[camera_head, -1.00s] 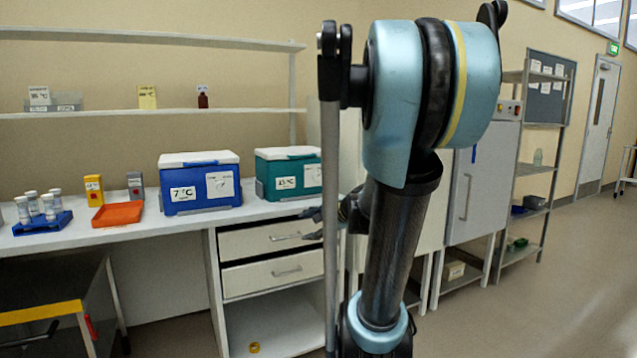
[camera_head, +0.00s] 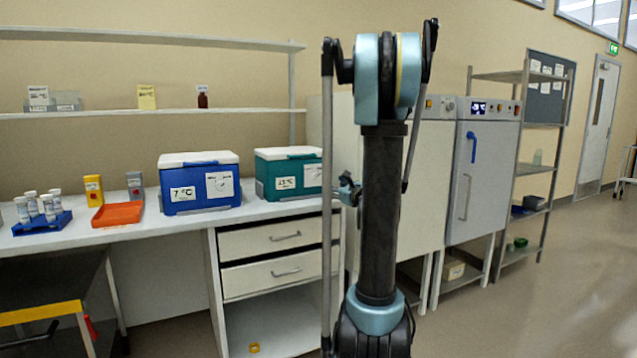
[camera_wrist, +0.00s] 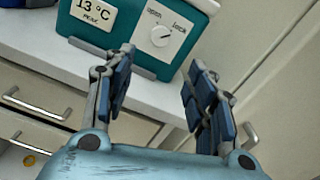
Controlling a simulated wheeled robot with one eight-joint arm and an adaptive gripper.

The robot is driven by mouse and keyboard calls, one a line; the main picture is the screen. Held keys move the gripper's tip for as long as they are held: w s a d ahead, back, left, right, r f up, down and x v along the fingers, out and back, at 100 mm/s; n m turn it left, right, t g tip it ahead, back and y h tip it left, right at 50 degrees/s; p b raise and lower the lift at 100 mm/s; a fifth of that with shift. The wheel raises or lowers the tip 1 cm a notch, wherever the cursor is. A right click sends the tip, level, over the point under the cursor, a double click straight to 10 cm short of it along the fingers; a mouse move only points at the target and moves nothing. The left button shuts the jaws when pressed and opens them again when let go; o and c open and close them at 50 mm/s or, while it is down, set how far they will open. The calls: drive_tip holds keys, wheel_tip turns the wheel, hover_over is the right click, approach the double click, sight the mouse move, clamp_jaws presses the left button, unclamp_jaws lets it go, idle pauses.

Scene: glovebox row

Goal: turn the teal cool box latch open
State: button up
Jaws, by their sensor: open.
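The teal cool box (camera_head: 264,172) with a white lid stands on the bench, its right end partly behind my arm. In the wrist view the teal cool box (camera_wrist: 181,62) fills the top, tilted in the picture. Its latch is a round white dial (camera_wrist: 160,37) on a white plate marked "open" and "lock"; I cannot tell surely which word it points to. My gripper (camera_wrist: 158,82) is open and empty, its blue-padded fingers apart below the dial in the picture, not touching it. In the head view my gripper (camera_head: 348,190) is small and partly hidden by my arm.
A blue cool box (camera_head: 205,202) stands left of the teal one. An orange tray (camera_head: 118,214) and a blue vial rack (camera_head: 42,224) are farther left. Drawers (camera_head: 275,240) lie under the bench. Grey-white cabinets (camera_head: 485,170) stand to the right.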

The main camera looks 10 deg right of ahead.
sight(318, 178)
drive_tip(key=x, duration=1.4)
drive_tip(key=shift+w+a, duration=0.2)
drive_tip(key=shift+w, duration=0.15)
drive_tip(key=c, duration=1.1)
